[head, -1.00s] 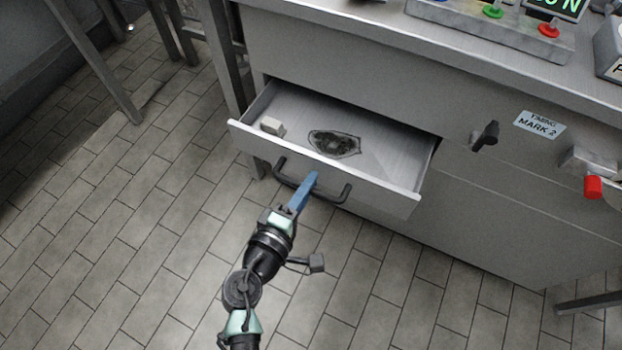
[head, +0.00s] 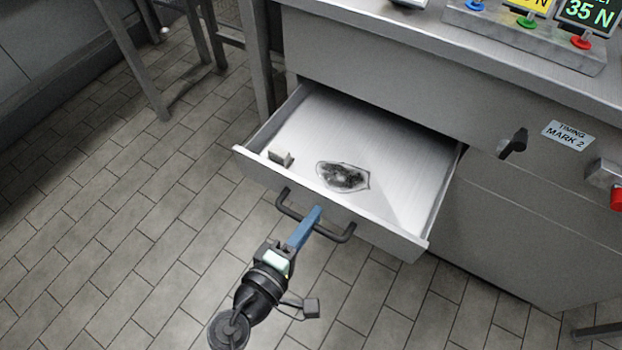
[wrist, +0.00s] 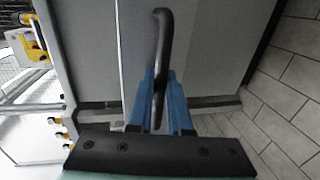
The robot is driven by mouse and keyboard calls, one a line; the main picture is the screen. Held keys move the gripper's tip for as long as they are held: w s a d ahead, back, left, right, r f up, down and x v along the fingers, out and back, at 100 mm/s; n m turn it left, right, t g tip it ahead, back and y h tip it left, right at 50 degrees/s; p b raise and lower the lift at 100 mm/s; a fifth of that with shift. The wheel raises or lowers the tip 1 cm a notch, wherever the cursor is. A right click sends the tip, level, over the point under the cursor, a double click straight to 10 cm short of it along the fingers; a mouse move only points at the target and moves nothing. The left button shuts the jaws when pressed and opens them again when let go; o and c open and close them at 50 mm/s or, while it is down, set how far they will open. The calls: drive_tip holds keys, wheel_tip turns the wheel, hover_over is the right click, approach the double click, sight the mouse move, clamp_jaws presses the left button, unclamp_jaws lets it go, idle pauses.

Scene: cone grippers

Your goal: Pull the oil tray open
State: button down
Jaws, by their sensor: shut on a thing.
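The oil tray (head: 390,140) is a grey metal drawer standing well out from the cabinet in the head view. A dark oily patch (head: 343,176) and a small pale block (head: 281,157) lie in it. Its black bar handle (head: 343,237) is on the front panel. My gripper (head: 314,214), with blue fingers, is shut on the handle near its middle. In the wrist view the handle (wrist: 162,40) passes between the blue fingers (wrist: 158,85). The fingers hide part of the handle.
The grey cabinet (head: 400,80) rises behind the tray, with a dark knob (head: 514,143) and a "TIMING MARK 2" label (head: 568,134). A red-ended fitting (head: 614,197) sticks out at the right. Table legs stand at the left. The tiled floor (head: 130,230) before the tray is clear.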

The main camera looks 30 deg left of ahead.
drive_tip(key=c, duration=0.9)
unclamp_jaws()
drive_tip(key=shift+o, duration=0.2)
drive_tip(key=shift+s, duration=0.1)
drive_tip(key=p+v, duration=0.2)
drive_tip(key=v, duration=1)
drive_tip(key=shift+s, duration=0.4)
